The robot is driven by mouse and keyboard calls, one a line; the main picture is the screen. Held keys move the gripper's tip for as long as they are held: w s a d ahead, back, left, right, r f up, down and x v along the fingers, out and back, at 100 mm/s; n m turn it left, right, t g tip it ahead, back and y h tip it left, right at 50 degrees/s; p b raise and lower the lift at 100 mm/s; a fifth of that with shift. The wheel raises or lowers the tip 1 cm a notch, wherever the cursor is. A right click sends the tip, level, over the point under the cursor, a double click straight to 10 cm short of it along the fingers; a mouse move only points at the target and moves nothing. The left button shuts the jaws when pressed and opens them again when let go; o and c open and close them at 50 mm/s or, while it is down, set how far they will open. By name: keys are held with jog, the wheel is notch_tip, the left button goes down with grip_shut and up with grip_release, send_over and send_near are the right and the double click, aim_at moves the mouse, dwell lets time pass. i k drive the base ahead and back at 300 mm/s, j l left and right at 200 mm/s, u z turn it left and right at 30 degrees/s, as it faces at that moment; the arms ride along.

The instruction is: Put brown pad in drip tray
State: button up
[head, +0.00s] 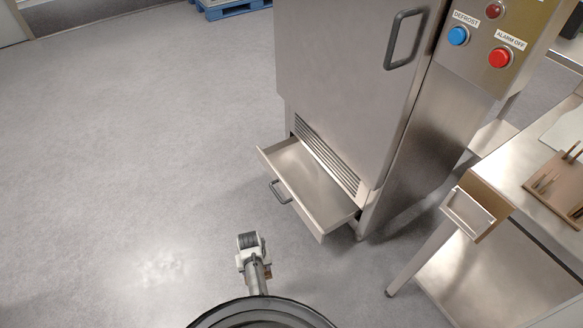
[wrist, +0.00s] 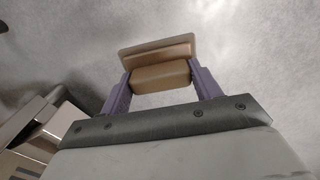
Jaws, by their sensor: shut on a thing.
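The brown pad (wrist: 160,77) shows in the wrist view, with a thin wider plate on its far side. My gripper (wrist: 160,82) is shut on it, one purple finger at each end. In the head view my arm (head: 252,258) is at the bottom centre, left of and nearer than the drip tray; a small brown bit beside it may be the pad, but I cannot tell. The drip tray (head: 306,186) is a shallow steel drawer pulled out from the bottom of the steel cabinet. Its visible floor looks empty. The pad is apart from the tray.
The steel cabinet (head: 340,70) has a closed door with a handle. A steel table (head: 530,145) stands at the right, with an open small drawer (head: 470,213) and a wooden rack (head: 558,185). A blue pallet (head: 232,8) lies far back. The floor at left is clear.

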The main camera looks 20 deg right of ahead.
aim_at(302, 185)
jog(key=i+u, duration=0.8)
jog(key=i+j+u, duration=0.1)
jog(key=i+u, duration=0.6)
jog(key=i+l+u, duration=0.1)
jog(key=i+u, duration=0.35)
jog(key=i, duration=0.5)
jog(key=i+z, duration=0.15)
jog(key=z, duration=4.05)
